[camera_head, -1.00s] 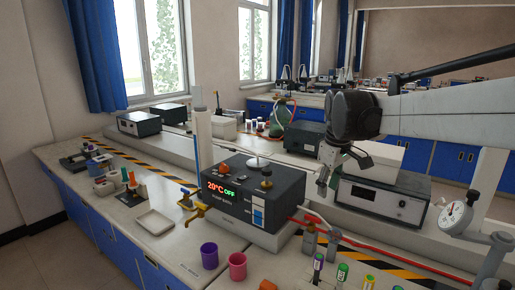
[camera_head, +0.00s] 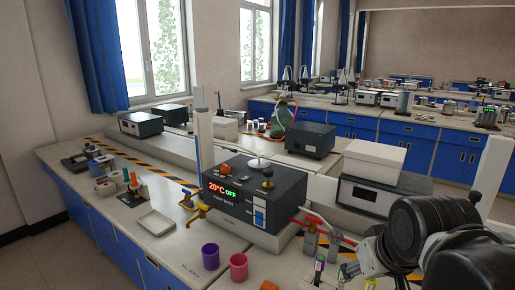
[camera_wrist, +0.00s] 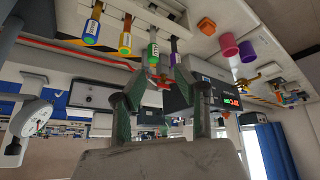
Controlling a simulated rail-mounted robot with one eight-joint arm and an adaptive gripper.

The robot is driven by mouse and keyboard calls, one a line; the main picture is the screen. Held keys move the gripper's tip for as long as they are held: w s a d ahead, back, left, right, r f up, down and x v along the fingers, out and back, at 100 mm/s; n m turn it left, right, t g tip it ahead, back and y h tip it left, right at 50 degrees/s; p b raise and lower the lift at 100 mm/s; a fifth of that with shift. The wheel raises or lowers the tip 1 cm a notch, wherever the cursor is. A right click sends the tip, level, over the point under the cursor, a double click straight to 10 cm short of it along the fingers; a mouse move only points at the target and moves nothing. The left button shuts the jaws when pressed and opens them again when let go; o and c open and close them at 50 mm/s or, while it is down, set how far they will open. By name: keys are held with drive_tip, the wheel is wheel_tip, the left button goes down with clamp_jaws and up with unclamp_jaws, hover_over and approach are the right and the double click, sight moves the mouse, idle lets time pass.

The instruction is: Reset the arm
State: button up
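My gripper (camera_head: 352,271) is low at the bottom right of the head view, pointing left, beside the capped vials on the bench. In the wrist view my gripper (camera_wrist: 162,88) shows two greenish fingers spread apart with nothing held between them. A green-labelled vial (camera_wrist: 153,55) shows beyond the fingertips, apart from them. My wrist hides part of the bench in the head view.
A dark bath unit (camera_head: 255,190) reading 20°C OFF stands mid-bench. Purple (camera_head: 210,256) and pink (camera_head: 239,266) cups stand in front. A grey instrument (camera_head: 365,195) stands behind my arm. A dial gauge (camera_wrist: 32,117) shows at left in the wrist view.

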drive_tip(key=shift+m+t, duration=0.4)
drive_tip(key=shift+m, duration=0.2)
drive_tip(key=s+f, duration=0.1)
drive_tip(key=s, duration=0.1)
drive_tip(key=s+f, duration=0.2)
drive_tip(key=shift+f, duration=0.15)
